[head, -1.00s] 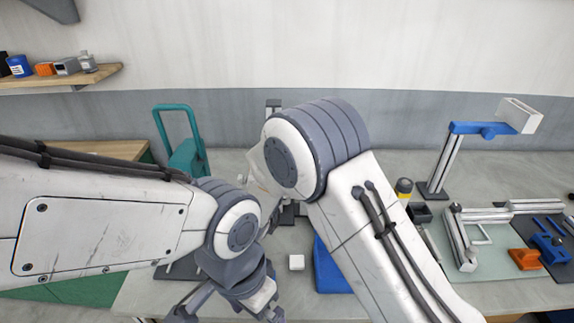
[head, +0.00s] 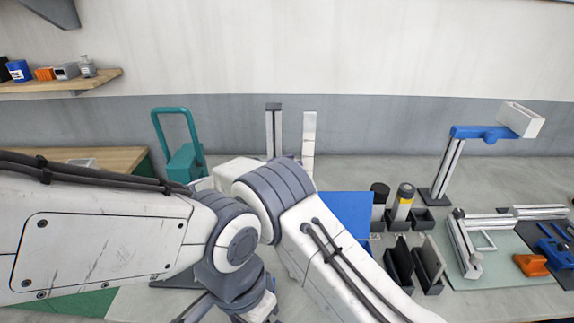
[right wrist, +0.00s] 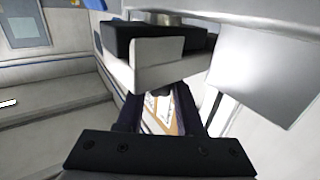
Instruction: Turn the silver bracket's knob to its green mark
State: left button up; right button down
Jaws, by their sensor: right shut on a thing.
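In the right wrist view, my right gripper (right wrist: 158,88) is shut on a black-and-white block (right wrist: 150,62), which hides its fingertips. A round metallic piece (right wrist: 160,18) shows just behind the block, close to a large grey surface (right wrist: 262,72). An upright silver post (head: 273,135) with a dark top stands behind that arm, beside a pale post (head: 308,140). I cannot tell which silver part is the bracket. No knob or green mark can be made out. My left gripper is out of view.
Further right are a blue-topped silver stand (head: 446,172) and an angled silver frame (head: 462,240). A teal handled object (head: 183,165) stands behind my left arm.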

jog(key=shift+m+g, duration=0.3)
jog(key=shift+g, duration=0.1)
dwell(1.3)
jog(key=c, duration=0.5)
grip_release()
jog(key=shift+c, duration=0.2)
